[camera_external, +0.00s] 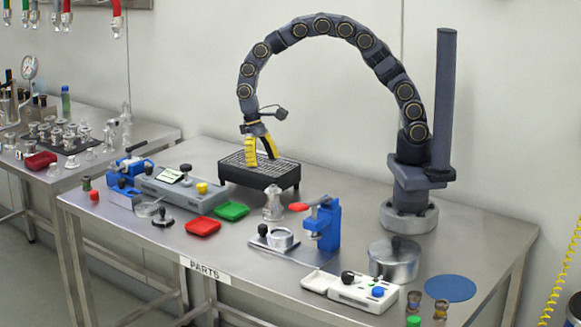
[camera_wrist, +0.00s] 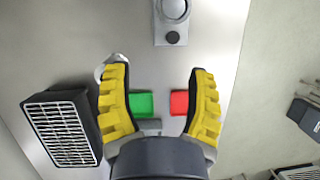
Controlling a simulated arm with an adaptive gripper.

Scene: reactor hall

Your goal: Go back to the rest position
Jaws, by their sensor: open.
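My gripper (camera_external: 262,149) has yellow fingers and hangs from the arched arm, above the table near the black grated stand (camera_external: 262,170). In the wrist view the two yellow fingers of my gripper (camera_wrist: 160,85) are spread wide, with nothing held between them. The grated stand also shows at the left of the wrist view (camera_wrist: 60,130), beside the left finger. A green tray (camera_wrist: 140,103) and a red tray (camera_wrist: 179,103) show on the table beyond and below the fingers.
On the steel table (camera_external: 470,235) stand a glass flask (camera_external: 273,204), a blue press (camera_external: 323,225), a lidded metal pot (camera_external: 394,262) and a white device with knobs (camera_external: 350,291). A blue disc (camera_external: 449,288) lies at the right. A second table with glassware (camera_external: 60,135) is at left.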

